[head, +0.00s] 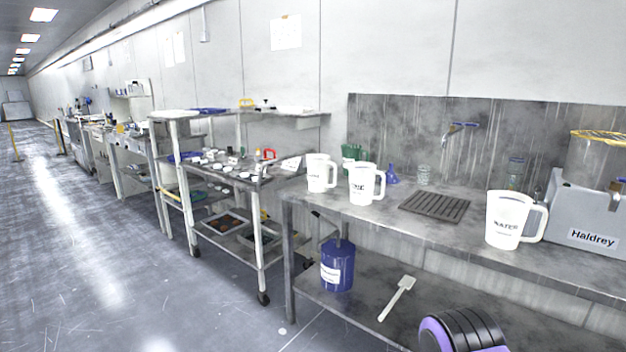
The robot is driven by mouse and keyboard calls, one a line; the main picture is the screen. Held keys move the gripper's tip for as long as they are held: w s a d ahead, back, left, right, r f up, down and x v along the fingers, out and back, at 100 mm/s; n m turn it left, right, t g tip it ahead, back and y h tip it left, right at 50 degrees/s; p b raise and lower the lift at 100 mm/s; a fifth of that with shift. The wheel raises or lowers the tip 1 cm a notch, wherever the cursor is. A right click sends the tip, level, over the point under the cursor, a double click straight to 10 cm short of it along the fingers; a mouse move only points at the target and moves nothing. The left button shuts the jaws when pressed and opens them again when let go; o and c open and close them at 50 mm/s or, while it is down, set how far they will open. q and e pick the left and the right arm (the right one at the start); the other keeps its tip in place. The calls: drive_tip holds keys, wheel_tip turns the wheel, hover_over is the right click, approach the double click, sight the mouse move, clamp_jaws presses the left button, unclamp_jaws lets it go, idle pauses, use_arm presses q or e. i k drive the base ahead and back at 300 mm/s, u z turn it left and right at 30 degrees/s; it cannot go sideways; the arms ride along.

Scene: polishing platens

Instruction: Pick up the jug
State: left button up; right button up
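Three white jugs with handles stand upright on the grey metal bench (400,228). One jug (505,222) stands at the right, with dark lettering that reads WATER and its handle to the right. A second jug (361,186) stands left of the drain grate, with lettering too small to read surely. A third jug (317,174) stands just left of the second, near the bench's left end.
A dark drain grate (435,205) lies between the jugs. A grey machine marked Haldrey (592,236) stands close right of the WATER jug. A blue canister (337,268) and a pale scoop-like tool (397,298) are on the lower shelf. A cluttered cart (262,228) stands left; the floor beyond is open.

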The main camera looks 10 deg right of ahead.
sight(362, 175)
drive_tip(key=u, duration=0.25)
drive_tip(key=i, duration=1.05)
